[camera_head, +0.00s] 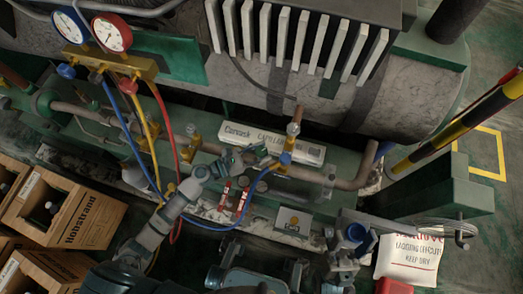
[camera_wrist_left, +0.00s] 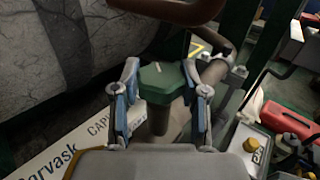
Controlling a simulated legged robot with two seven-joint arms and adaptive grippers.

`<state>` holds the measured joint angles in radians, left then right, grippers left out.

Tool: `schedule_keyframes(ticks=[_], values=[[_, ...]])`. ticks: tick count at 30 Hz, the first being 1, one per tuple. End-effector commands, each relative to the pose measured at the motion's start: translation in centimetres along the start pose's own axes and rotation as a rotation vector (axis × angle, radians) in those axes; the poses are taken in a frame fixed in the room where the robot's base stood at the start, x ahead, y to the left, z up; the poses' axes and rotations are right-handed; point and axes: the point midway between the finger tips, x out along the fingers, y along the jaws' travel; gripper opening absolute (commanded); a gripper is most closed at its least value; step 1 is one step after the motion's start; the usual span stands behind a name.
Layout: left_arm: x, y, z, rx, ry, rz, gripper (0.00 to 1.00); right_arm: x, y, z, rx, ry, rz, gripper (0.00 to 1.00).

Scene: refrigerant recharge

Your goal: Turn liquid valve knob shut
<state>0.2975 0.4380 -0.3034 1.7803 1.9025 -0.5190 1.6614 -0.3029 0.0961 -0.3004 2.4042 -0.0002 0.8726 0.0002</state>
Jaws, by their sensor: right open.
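My left gripper (camera_head: 272,158) reaches in from the lower left to the brass and blue fittings on the pipe bench. In the left wrist view, its two blue-grey fingers (camera_wrist_left: 165,98) stand on either side of a green block-shaped piece (camera_wrist_left: 162,82) on a short post, which may be the liquid valve knob. I cannot tell whether the fingers touch it. In the head view the gripper hides most of that spot. A brass valve (camera_head: 294,125) stands just beyond it. My right gripper (camera_head: 347,242) is open at the lower right, apart from the valves.
A gauge manifold (camera_head: 108,64) with blue, yellow and red hoses hangs at the upper left. The blue hose (camera_head: 222,227) loops past my left arm. A pipe (camera_head: 340,184) and large tank (camera_head: 300,85) lie close by.

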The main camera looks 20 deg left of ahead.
Motion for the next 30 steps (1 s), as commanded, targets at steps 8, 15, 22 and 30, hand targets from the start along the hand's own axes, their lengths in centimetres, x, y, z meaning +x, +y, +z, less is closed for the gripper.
schedule_keyframes(ticks=[8, 15, 22, 30], values=[[0.0, 0.1, 0.1, 0.001, -0.001, 0.002, 0.7, 0.0, 0.0, 0.0, 0.0, 0.001, 0.0, 0.6], [-0.8, 0.1, 0.0, 0.0, 0.001, 0.003, 0.7, -0.1, 0.0, -0.3, -0.001, 0.003, 0.002, 0.6], [-5.4, 0.1, -0.1, -0.002, 0.003, 0.004, 0.7, 0.0, 0.0, -0.2, -0.001, 0.003, 0.001, 0.6], [-10.6, 0.2, -0.2, -0.002, 0.001, 0.004, 0.7, 0.0, 0.0, -0.2, -0.001, 0.002, 0.0, 0.6]])
